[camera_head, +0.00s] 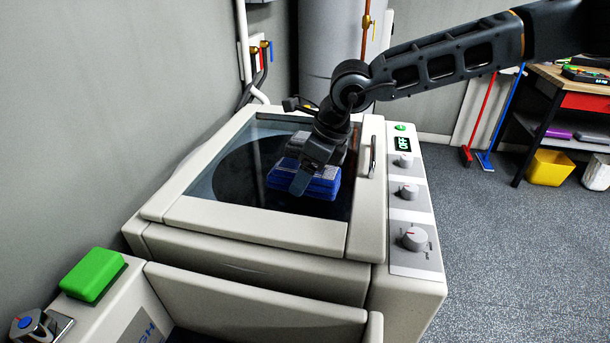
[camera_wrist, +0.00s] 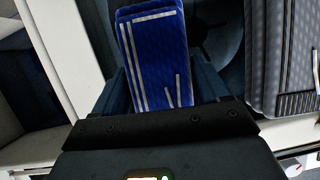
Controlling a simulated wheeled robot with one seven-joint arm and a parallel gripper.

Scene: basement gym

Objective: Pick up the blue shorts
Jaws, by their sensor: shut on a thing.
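The blue shorts (camera_head: 323,187) are a folded blue bundle with white stripes over the dark glass lid of the white washing machine. In the wrist view the blue shorts (camera_wrist: 150,55) stick out ahead of the jaws, at the top middle. My gripper (camera_head: 303,180) points down over them and is shut on them. The wrist view shows my gripper (camera_wrist: 160,95) with a finger on each side of the shorts. I cannot tell whether the shorts still touch the lid; the gripper hides part of them.
A folded grey garment (camera_wrist: 281,55) lies close beside the shorts. The washing machine (camera_head: 255,222) has a handle and a panel of knobs at its right. A green block (camera_head: 92,275) sits at front left.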

